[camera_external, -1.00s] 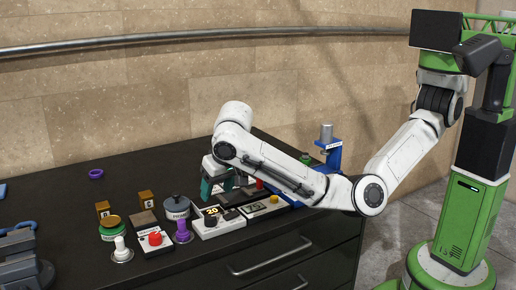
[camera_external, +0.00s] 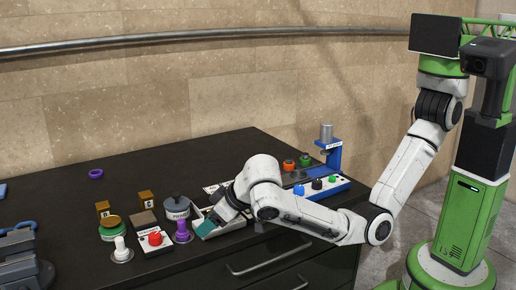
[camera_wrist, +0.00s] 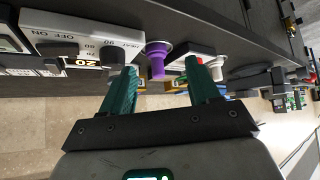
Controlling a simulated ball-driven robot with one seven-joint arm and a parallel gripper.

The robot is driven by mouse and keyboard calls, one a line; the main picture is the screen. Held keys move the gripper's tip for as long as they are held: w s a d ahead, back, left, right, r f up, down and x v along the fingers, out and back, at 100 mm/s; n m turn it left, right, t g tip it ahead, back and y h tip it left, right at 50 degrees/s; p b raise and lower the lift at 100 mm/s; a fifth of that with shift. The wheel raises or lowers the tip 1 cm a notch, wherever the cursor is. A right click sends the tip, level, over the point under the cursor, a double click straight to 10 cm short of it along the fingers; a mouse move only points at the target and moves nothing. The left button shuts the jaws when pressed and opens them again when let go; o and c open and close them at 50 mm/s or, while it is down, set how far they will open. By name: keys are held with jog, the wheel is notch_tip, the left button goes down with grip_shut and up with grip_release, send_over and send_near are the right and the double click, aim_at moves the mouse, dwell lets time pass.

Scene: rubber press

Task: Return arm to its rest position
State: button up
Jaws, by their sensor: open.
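My gripper (camera_external: 205,225) is at the front part of the black bench, over or beside the white control box (camera_external: 232,226). In the wrist view its two green fingers (camera_wrist: 163,85) stand wide apart with nothing between them. The wrist view is tilted and shows the bench top along the upper edge. A purple-handled stamp (camera_wrist: 157,62) shows beyond the gap between the fingers. My white arm is bent low over the bench front, with its elbow near the bench's right edge. It partly hides the control box.
A blue press (camera_external: 331,150) stands at the back right, with a blue button panel (camera_external: 318,187) in front. A grey pot (camera_external: 176,207), a red-button box (camera_external: 155,242) and a white-knobbed piece (camera_external: 122,250) stand left of my gripper. A purple ring (camera_external: 96,174) lies farther back, where the bench is clear.

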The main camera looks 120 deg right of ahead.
jog(key=s+a+f+n+t+y, duration=0.1)
jog(key=s+a+f+n, duration=0.15)
jog(key=a+f, duration=0.35)
jog(key=s+a+f+n+t+y, duration=0.1)
jog(key=s+a+f+n+y, duration=0.1)
jog(key=a+f+n, duration=0.4)
jog(key=s+f+g+y, duration=0.1)
jog(key=s+f+g, duration=0.2)
jog(key=s, duration=1.5)
jog(key=s+f+n+g+y+p, duration=0.1)
jog(key=s+f, duration=0.6)
jog(key=s, duration=1.1)
jog(key=shift+d+f+g+y, duration=0.15)
jog(key=shift+f+g+y, duration=0.2)
jog(key=shift+g+y, duration=0.55)
